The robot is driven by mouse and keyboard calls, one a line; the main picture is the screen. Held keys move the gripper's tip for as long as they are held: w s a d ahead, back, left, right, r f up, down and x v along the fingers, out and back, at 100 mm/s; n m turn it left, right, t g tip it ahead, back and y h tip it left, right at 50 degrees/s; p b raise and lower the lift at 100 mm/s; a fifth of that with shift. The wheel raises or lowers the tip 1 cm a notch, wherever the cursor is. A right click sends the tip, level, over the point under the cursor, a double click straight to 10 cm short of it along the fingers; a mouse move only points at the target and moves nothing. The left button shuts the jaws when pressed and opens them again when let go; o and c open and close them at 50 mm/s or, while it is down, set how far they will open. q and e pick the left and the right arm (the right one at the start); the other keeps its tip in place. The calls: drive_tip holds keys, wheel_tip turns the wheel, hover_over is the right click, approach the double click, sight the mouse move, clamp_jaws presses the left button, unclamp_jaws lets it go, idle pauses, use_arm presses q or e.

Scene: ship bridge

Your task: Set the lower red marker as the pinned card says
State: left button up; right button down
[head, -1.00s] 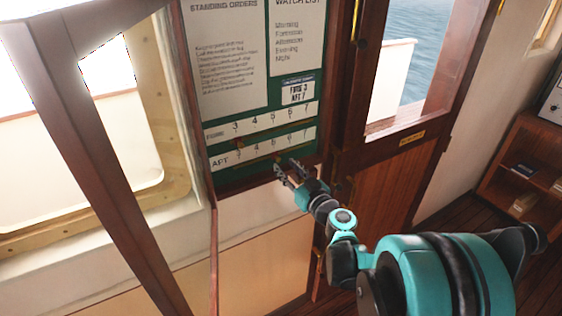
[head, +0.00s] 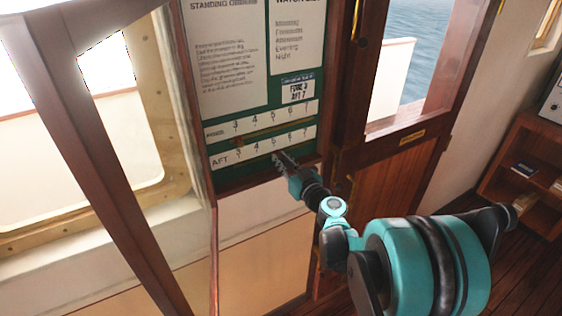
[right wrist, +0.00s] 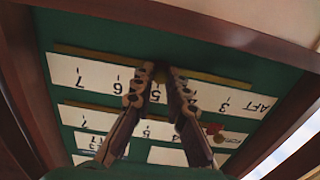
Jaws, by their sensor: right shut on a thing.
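The pinned card (head: 297,91) on the green board reads "FORE 3, AFT 7". The lower AFT scale (head: 222,161) runs from 3 to 7. My right gripper (head: 278,158) is shut at this scale, near the 5. In the right wrist view its fingers (right wrist: 158,90) close around the lower marker (right wrist: 160,73), between the 4 and the 6. They hide most of it, and its red colour hardly shows. The upper red marker (right wrist: 213,129) sits near the 3 of the FORE scale (head: 214,134). My left gripper is out of view.
The board (head: 240,183) has a wooden frame along its bottom and sides. Standing orders (head: 228,60) and a watch list (head: 298,35) hang above the scales. A wooden door (head: 390,170) stands to the right, and a shelf (head: 525,165) farther right.

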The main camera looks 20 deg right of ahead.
drive_tip(key=d, duration=0.3)
drive_tip(key=d+b, duration=0.1)
drive_tip(key=d, duration=0.3)
drive_tip(key=w+d, duration=0.1)
drive_tip(key=d, duration=0.3)
drive_tip(key=shift+d+b, duration=0.1)
drive_tip(key=shift+b, duration=0.2)
drive_tip(key=shift+d, duration=0.15)
drive_tip(key=c, duration=1.7)
unclamp_jaws()
drive_tip(key=shift+o, duration=1)
drive_tip(key=shift+d, duration=0.15)
drive_tip(key=shift+s, duration=0.1)
drive_tip(key=s, duration=1.2)
drive_tip(key=shift+d, duration=0.45)
